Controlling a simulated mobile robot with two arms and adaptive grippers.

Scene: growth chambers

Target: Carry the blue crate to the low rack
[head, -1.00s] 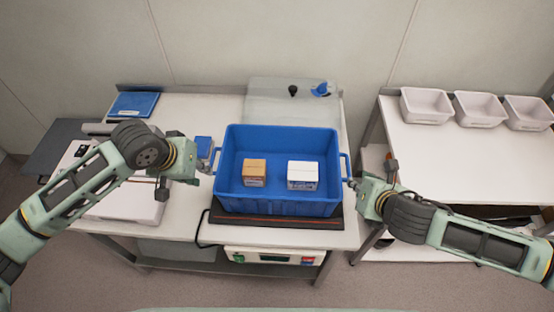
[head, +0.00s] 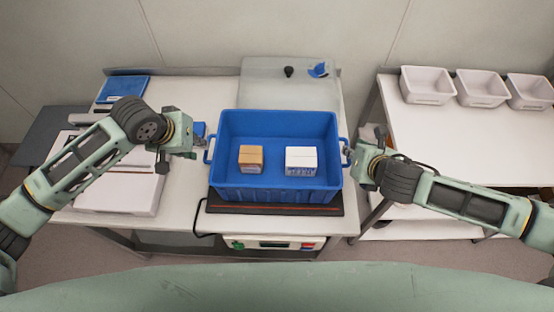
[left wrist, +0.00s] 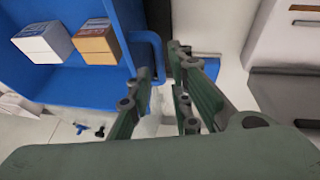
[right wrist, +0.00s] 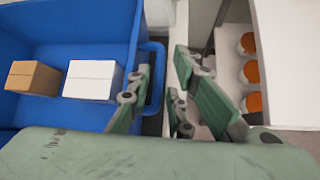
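The blue crate (head: 275,190) stands level on a dark flat platform (head: 275,209) on the white bench. It holds a brown box (head: 250,159) and a white box (head: 300,161). My left gripper (head: 202,150) is at the crate's left handle (head: 209,150). In the left wrist view its fingers (left wrist: 160,70) are apart, with the handle bar between them. My right gripper (head: 350,152) is at the right handle. In the right wrist view its fingers (right wrist: 163,75) are apart around the handle bar (right wrist: 156,75). I cannot tell which surface is the low rack.
A white table (head: 460,140) at the right bears several white bins (head: 427,85) and has a lower shelf. A grey-topped unit (head: 270,85) stands behind the crate. A blue tray (head: 122,88) lies at the left. A control panel (head: 270,243) is under the bench front.

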